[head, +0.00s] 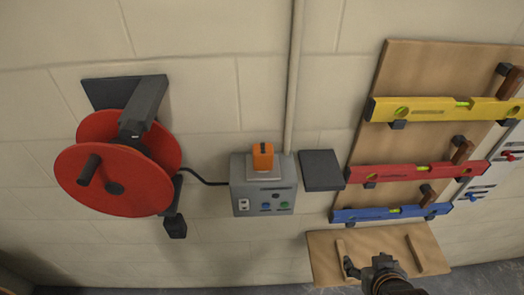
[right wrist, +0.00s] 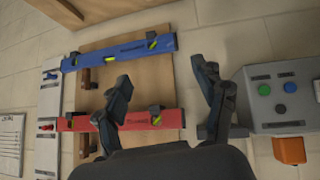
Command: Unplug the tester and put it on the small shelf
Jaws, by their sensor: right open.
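The orange tester (head: 263,156) sits upright at the top of a grey socket box (head: 236,172) on the wall. In the right wrist view the tester (right wrist: 290,150) shows at the lower right, against the box (right wrist: 262,127). A small dark grey shelf (head: 321,170) is just right of the box. My right gripper (head: 367,266) is at the bottom of the head view, low and to the right of the box, apart from the tester. Its fingers (right wrist: 165,92) are spread and empty in the right wrist view. My left gripper is not in view.
A red cable reel (head: 120,185) hangs at the left, its dark cable (head: 206,182) running to the box. Yellow (head: 440,109), red (head: 415,173) and blue (head: 388,213) levels hang on a wooden board at the right. A wooden panel (head: 325,258) lies below them. A pipe (head: 294,75) runs above the box.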

